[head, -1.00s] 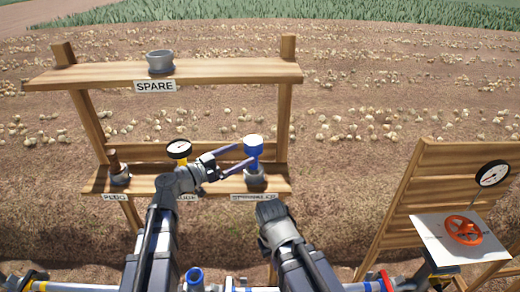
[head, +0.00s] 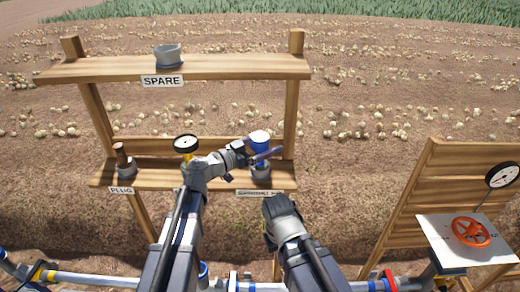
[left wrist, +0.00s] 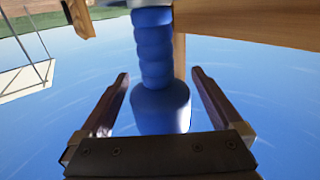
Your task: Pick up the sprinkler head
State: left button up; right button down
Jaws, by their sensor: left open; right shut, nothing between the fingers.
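The sprinkler head (head: 260,138) is blue with a pale top and stands upright in a grey cup on the lower shelf, above a label partly legible as sprinkler. My left gripper (head: 268,155) is open at it, its fingers crossing in front of its lower part in the head view. In the left wrist view the ribbed blue body (left wrist: 155,60) lies between the two open fingers (left wrist: 160,85), with visible gaps on both sides. My right gripper (head: 280,208) is shut and empty, below and in front of the lower shelf; its fingertips are hard to make out.
The wooden rack's lower shelf (head: 150,173) also holds a brown plug (head: 121,157) in a cup and a gauge (head: 186,144). A spare grey cup (head: 168,55) stands on the upper shelf. Pipes run along the front. A board with a red valve wheel (head: 470,232) stands right.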

pick_arm(q)
jog(key=shift+w+d, duration=0.35)
jog(key=shift+d, duration=0.05)
grip_shut()
dwell(0.5)
